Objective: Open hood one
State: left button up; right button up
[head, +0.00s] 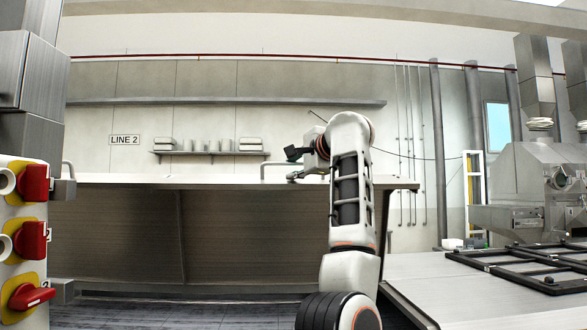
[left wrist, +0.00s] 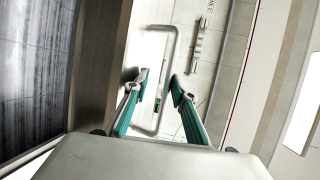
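The hood is a wide, dark grey metal panel (head: 120,235) with a pale top edge, across the middle of the head view; it looks closed. A bent bar handle (head: 278,163) rises at its right part, and another handle (head: 68,165) shows near its left end. My left gripper (head: 292,164) is at the right handle, with my arm hiding the panel's right part. In the left wrist view my left gripper (left wrist: 159,86) is open, its teal fingers on either side of the grey handle bar (left wrist: 168,68); I cannot tell whether they touch it. My right gripper is not in view.
Red rotary switches (head: 33,240) stand close at the left. A steel table (head: 460,295) with black frames (head: 530,262) and a machine (head: 540,185) are at the right. A wall shelf (head: 215,153) with crockery hangs behind, beside a "LINE 2" sign (head: 125,140).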

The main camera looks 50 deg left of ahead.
pick_arm(q)
jog(key=v, duration=1.1)
jog(key=shift+d, duration=0.3)
